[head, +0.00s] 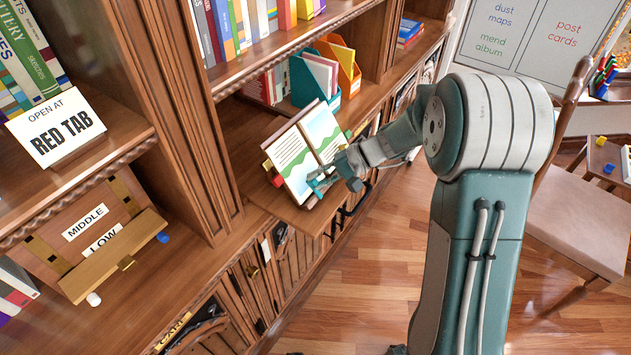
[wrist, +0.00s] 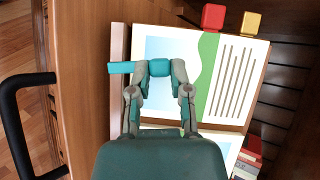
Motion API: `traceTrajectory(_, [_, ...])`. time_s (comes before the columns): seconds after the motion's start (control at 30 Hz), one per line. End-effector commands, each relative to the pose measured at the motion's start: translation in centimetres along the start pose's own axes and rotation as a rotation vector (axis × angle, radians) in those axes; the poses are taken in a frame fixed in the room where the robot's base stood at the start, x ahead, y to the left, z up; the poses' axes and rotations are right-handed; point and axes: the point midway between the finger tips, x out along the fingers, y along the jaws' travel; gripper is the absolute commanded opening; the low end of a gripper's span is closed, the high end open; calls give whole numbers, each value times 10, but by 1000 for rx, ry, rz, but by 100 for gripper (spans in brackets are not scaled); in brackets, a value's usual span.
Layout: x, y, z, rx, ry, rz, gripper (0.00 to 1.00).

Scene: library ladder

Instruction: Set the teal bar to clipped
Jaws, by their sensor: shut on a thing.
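The teal bar (wrist: 122,68) is between the fingertips of my gripper (wrist: 160,69) in the wrist view, with its free end pointing left towards the book's edge. My gripper is shut on it; in the head view my gripper (head: 335,177) is at the lower right of the open book (head: 292,165). The bar lies in front of a page with a blue and green picture. I cannot tell whether it touches the page. The book rests tilted on the shelf, with a red tab (wrist: 214,18) and a yellow tab (wrist: 252,23) at its edge.
A sign (head: 62,127) reads "OPEN AT RED TAB". A wooden stand (head: 112,255) with MIDDLE and LOW labels is at the lower left. Orange and teal file holders (head: 345,68) stand behind the book. A black handle (wrist: 12,120) is at the left. A chair (head: 575,225) is at the right.

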Motion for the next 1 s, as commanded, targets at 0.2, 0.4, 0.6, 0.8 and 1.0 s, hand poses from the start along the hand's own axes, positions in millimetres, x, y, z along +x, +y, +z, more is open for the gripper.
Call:
traceTrajectory(0.2, [-1,5,-5,94,3,-51,0])
traceTrajectory(0.4, [-3,6,-6,133,2,-77,0])
traceTrajectory(0.6, [-3,6,-7,146,2,-83,0])
traceTrajectory(0.8, [-3,6,-7,146,2,-83,0])
traceTrajectory(1.0, [-2,6,-7,146,2,-83,60])
